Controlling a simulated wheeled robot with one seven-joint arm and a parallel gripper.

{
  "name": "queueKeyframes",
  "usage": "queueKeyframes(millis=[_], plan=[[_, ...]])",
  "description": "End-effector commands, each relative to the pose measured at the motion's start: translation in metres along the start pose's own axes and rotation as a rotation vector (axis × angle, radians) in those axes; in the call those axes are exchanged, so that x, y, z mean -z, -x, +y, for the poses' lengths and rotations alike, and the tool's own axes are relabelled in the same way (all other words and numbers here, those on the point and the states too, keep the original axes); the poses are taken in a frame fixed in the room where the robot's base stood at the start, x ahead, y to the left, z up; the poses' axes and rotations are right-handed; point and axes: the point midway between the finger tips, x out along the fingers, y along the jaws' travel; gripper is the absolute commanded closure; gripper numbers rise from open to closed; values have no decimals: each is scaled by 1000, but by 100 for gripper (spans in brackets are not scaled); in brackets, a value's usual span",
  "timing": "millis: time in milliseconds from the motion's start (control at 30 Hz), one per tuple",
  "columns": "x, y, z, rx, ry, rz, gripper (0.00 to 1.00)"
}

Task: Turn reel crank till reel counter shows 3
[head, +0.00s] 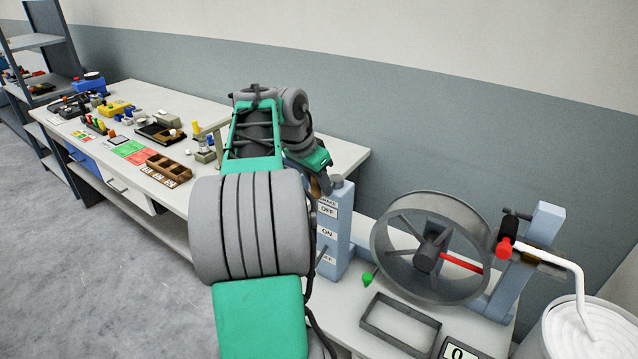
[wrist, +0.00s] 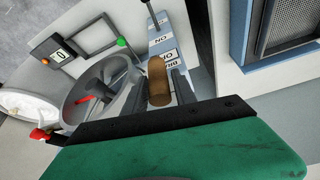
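The grey spoked reel (head: 378,247) with one red spoke stands at the right in the head view; it also shows in the wrist view (wrist: 72,88). A green knob (head: 368,278) sits by its near left side, perhaps the crank's handle; the join is unclear. The reel counter (head: 459,352) is cut off at the bottom edge and seems to show 0. My gripper (wrist: 160,88) is over the blue-grey switch post, its fingers either side of a brown handle (wrist: 158,80). I cannot tell whether they press on it. My arm hides the fingertips in the head view.
The blue-grey post (head: 336,222) bears labels including OFF and ON. An empty dark frame (head: 372,322) lies before the reel. A red knob (head: 504,247) and white pipe (head: 560,262) stand right of it, above a white-filled can (head: 590,330). A cluttered bench (head: 225,112) lies left.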

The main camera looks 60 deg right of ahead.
Motion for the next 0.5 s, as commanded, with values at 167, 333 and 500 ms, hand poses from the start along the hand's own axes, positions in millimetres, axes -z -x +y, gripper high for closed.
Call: queueKeyframes(millis=[167, 333, 500], plan=[[0, 0, 0, 0, 0, 0, 83], [0, 0, 0, 0, 0, 0, 97], [0, 0, 0, 0, 1, 0, 100]])
